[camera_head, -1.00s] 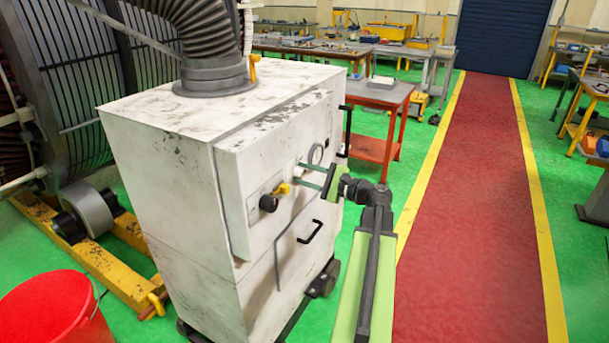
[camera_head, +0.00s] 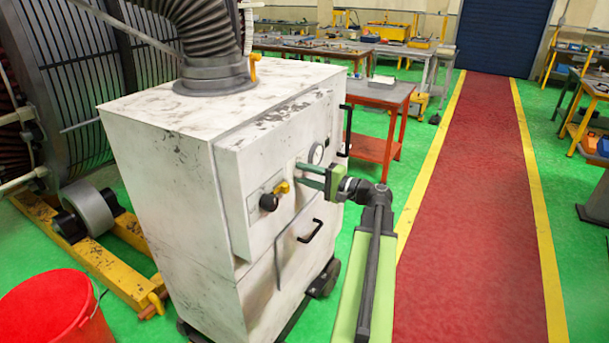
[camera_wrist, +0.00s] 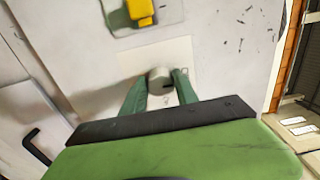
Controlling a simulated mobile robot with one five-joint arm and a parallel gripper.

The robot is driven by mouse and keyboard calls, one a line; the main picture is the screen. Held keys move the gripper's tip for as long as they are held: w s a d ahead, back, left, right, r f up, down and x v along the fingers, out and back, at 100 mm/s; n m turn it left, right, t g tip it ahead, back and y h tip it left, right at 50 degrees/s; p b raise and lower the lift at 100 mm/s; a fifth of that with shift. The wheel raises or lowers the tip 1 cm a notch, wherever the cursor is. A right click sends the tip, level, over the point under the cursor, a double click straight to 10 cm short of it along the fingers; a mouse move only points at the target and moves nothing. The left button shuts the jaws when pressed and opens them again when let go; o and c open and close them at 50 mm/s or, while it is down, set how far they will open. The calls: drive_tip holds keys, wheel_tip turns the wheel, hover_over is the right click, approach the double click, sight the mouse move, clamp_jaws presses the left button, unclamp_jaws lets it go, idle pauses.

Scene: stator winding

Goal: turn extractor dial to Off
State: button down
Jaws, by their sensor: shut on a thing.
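The extractor is a scuffed white cabinet (camera_head: 180,200) in the head view. The dial (camera_wrist: 158,76) is a small round grey knob on a pale label plate in the wrist view. My gripper (camera_wrist: 160,84) has its two green fingers shut on the dial, one on each side. A dark mark shows on the dial's lower right. Small symbols are printed around it, too small to read. In the head view my gripper (camera_head: 301,176) reaches the front panel from the right, and its fingers hide the dial.
A black door handle (camera_head: 310,231) sticks out below. The red walkway (camera_head: 465,210) at right is clear.

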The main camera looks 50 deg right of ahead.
idle(0.5)
drive_tip(key=c, duration=0.9)
unclamp_jaws()
drive_tip(key=shift+c, duration=0.2)
drive_tip(key=v, duration=1.7)
drive_tip(key=shift+s, duration=0.25)
drive_tip(key=shift+f, duration=0.1)
